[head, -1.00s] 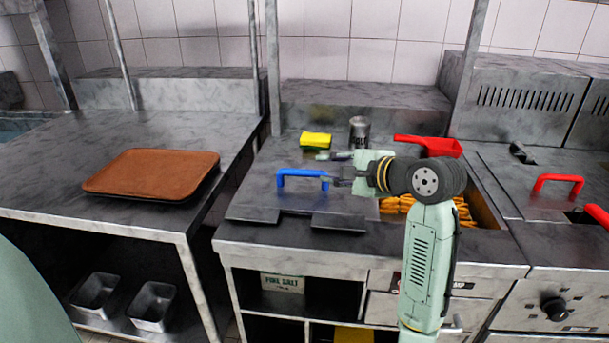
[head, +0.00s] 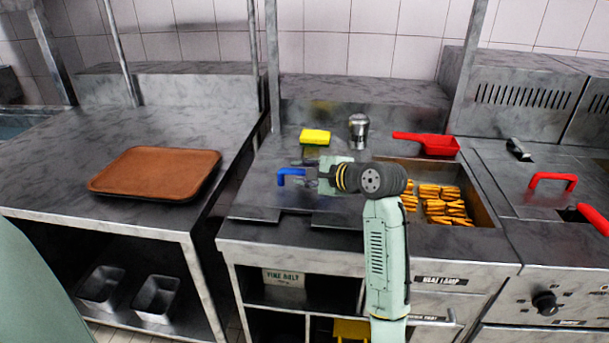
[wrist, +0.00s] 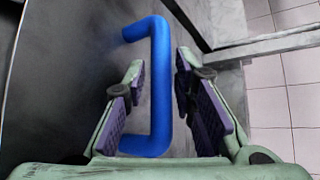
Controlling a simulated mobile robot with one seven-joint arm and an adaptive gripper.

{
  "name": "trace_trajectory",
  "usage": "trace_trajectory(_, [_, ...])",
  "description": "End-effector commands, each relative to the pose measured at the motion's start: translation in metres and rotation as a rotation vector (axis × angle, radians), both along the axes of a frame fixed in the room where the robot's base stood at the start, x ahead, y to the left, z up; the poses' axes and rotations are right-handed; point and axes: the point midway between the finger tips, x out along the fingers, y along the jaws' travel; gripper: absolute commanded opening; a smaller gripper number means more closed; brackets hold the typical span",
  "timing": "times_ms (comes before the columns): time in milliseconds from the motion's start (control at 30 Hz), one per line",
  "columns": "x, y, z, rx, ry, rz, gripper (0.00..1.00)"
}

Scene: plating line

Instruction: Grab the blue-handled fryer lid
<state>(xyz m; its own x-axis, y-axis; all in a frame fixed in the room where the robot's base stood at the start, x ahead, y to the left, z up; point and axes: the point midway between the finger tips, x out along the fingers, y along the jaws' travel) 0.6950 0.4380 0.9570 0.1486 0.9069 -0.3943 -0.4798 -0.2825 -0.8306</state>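The blue handle (head: 290,173) of the fryer lid stands up from a dark flat lid (head: 260,203) on the counter, left of the fries. In the wrist view the blue handle (wrist: 160,85) lies between the two purple-padded fingers of my gripper (wrist: 160,90). The fingers are open, with a visible gap on each side of the bar. In the head view my gripper (head: 308,177) is at the handle, and my wrist and the gripper body hide the handle's right end.
A well of fries (head: 440,203) is right of my arm. A red scoop (head: 440,146), a metal shaker (head: 358,130) and a yellow sponge (head: 315,136) stand behind. A second lid has a red handle (head: 553,178). A brown tray (head: 155,172) lies on the left table.

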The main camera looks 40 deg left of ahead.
Motion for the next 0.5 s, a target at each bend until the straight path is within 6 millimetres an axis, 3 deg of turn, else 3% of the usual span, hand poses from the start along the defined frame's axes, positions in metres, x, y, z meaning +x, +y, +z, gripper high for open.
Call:
trace_trajectory(167, [-0.0001, 0.0002, -0.0004, 0.001, -0.001, 0.000, 0.25])
trace_trajectory(500, [-0.0001, -0.0001, -0.0002, 0.000, -0.001, 0.000, 0.03])
